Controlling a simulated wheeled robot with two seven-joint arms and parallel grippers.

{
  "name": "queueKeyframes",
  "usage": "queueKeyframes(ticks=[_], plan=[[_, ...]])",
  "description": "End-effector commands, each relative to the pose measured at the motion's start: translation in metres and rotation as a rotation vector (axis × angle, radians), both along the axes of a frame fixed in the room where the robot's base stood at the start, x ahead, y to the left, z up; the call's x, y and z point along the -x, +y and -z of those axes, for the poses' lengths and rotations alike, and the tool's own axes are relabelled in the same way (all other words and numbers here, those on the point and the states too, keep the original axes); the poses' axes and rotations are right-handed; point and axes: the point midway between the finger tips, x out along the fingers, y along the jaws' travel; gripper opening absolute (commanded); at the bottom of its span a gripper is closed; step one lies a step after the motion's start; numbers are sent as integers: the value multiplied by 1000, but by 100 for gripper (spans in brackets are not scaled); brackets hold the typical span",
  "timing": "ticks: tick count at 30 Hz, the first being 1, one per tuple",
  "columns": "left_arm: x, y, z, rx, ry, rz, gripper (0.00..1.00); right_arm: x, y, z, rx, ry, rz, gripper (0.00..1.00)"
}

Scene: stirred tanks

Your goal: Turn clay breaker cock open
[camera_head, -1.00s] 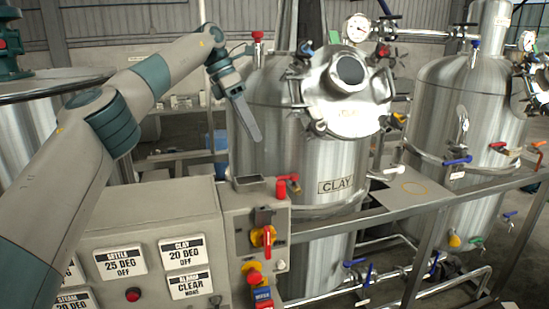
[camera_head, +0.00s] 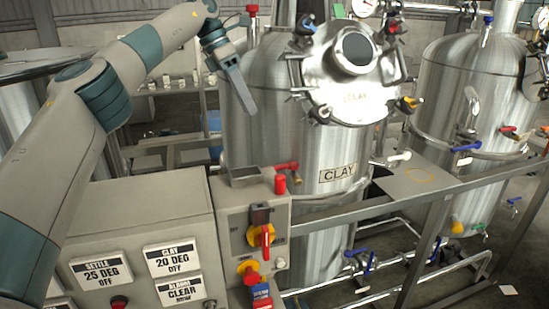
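The clay tank (camera_head: 290,135) is a steel vessel with a CLAY plate (camera_head: 338,174) and a round tilted lid (camera_head: 350,95). Several small cocks sit on and around it: a red-topped one (camera_head: 252,12) at the upper left, a blue-handled one (camera_head: 306,25) and a red-handled one (camera_head: 394,27) by the lid, and a red lever (camera_head: 286,167) low at the front. I cannot tell which is the breaker cock. My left gripper (camera_head: 248,106) points down before the tank's upper left side, apart from these cocks. Its finger gap is not clear. My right gripper is out of view.
A control box (camera_head: 135,215) with labels stands at the front left. Beside it is a switch panel (camera_head: 227,212) with a red-yellow rotary switch (camera_head: 266,237). A steel frame rail (camera_head: 460,167) and a second tank (camera_head: 455,85) are on the right. Pipes run low below.

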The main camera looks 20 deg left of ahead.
Motion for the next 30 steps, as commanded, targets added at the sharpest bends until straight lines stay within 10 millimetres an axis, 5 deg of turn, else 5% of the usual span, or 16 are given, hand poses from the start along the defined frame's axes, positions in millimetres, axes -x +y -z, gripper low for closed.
queueKeyframes(ticks=[11, 30], plan=[[-2, -15, 34, -1, 4, 2, 31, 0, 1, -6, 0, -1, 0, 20], [-9, -62, 133, 0, 4, 1, 31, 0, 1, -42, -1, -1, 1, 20]])
